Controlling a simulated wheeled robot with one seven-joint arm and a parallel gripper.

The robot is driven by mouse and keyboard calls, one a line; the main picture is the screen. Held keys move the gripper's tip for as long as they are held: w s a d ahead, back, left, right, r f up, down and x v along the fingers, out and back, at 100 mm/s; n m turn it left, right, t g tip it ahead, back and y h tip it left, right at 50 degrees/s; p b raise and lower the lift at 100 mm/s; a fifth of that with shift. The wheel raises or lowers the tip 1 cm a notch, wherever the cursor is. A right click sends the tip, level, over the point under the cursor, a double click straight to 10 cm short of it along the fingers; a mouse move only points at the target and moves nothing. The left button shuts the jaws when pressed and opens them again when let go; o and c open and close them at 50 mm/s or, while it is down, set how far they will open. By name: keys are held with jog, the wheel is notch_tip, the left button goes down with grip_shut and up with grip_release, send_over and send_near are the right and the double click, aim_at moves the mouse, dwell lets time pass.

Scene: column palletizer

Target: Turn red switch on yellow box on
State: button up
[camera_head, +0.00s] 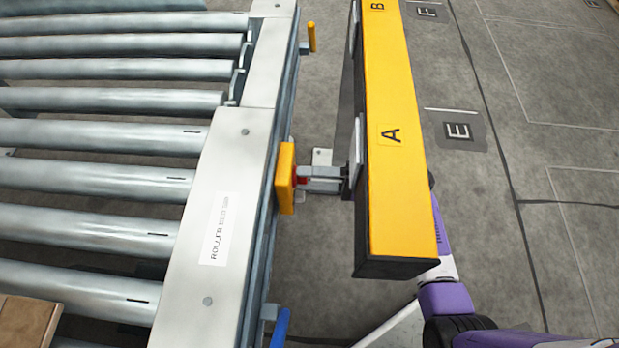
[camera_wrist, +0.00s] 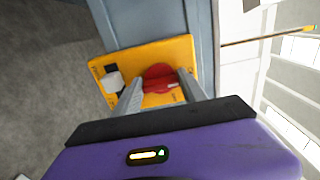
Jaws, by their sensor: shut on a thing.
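The yellow box (camera_head: 286,177) is mounted on the side of the roller conveyor frame in the head view. Its red switch (camera_head: 301,174) faces right, toward my gripper (camera_head: 305,179). In the wrist view the yellow box (camera_wrist: 180,52) shows its front face, with the round red switch (camera_wrist: 158,76) on it and a pale, whitish part beside it to the left. My gripper (camera_wrist: 157,88) has its two grey fingers on either side of the red switch, shut on it. The switch's lower part is partly hidden by the fingers, and its on or off setting cannot be read.
A long yellow beam (camera_head: 395,150) marked A and B stands just right of the box, over part of my arm. The roller conveyor (camera_head: 226,190) fills the left. A brown carton (camera_head: 25,322) sits at lower left. A blue part (camera_head: 281,327) sticks out below the box.

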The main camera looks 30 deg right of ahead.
jog(key=shift+f, duration=0.1)
dwell(0.4)
jog(key=o, duration=1.4)
jog(key=shift+c, duration=0.2)
jog(key=p+v, duration=0.1)
jog(key=v, duration=0.7)
